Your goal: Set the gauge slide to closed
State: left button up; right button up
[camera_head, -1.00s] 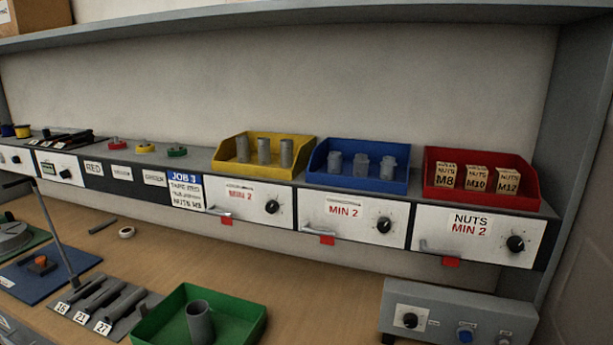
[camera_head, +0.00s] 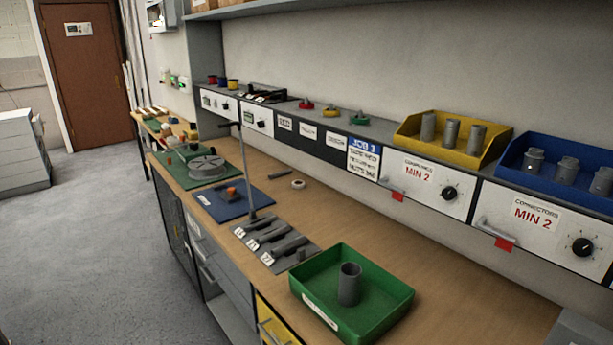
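No part is labelled as the gauge slide, and I cannot tell which piece it is. A blue plate (camera_head: 262,194) on the bench bears a small orange block (camera_head: 232,194); whether this is the gauge is unclear. A thin upright rod with a crossbar on top (camera_head: 243,165) stands at the blue plate's near edge. A green plate (camera_head: 172,172) with a round grey disc (camera_head: 207,167) lies beyond it. Neither of my grippers is in view.
A green tray (camera_head: 385,310) holding a grey cylinder (camera_head: 349,284) stands at the bench front. A rack of grey tools (camera_head: 275,242) is beside it. Yellow (camera_head: 478,158) and blue (camera_head: 590,198) bins sit on the shelf. Grey floor (camera_head: 80,230) is open at left.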

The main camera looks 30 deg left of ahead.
aim_at(230, 197)
jog(key=u, duration=1.45)
jog(key=i+j+z, duration=0.1)
jog(key=i+j, duration=0.1)
jog(key=j, duration=0.05)
